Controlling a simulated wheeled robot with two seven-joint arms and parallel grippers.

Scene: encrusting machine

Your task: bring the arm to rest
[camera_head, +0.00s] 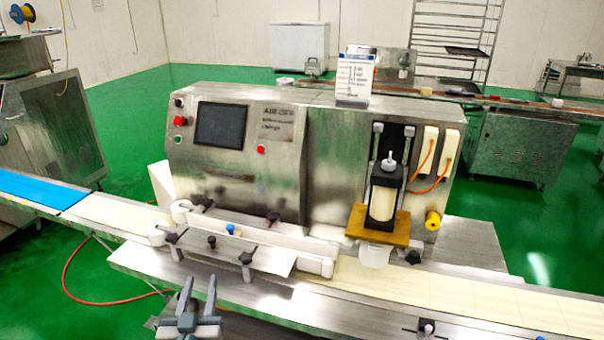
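My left gripper (199,293) shows at the bottom of the head view, left of centre. Its two grey fingers point up and stand apart with nothing between them. It appears in front of the near edge of the machine's metal table (135,262). My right gripper is not in the head view. The steel encrusting machine (333,165) stands behind the table, with a dark screen (220,125), a red button (261,149) and a cylinder unit over a wooden-coloured block (378,225).
A pale conveyor belt (480,303) runs across in front of the machine, with a blue section (38,188) at left. Black clamp knobs (246,257) stick up near the gripper. A red hose (68,285) lies on the green floor. Steel cabinets (518,148) stand at right.

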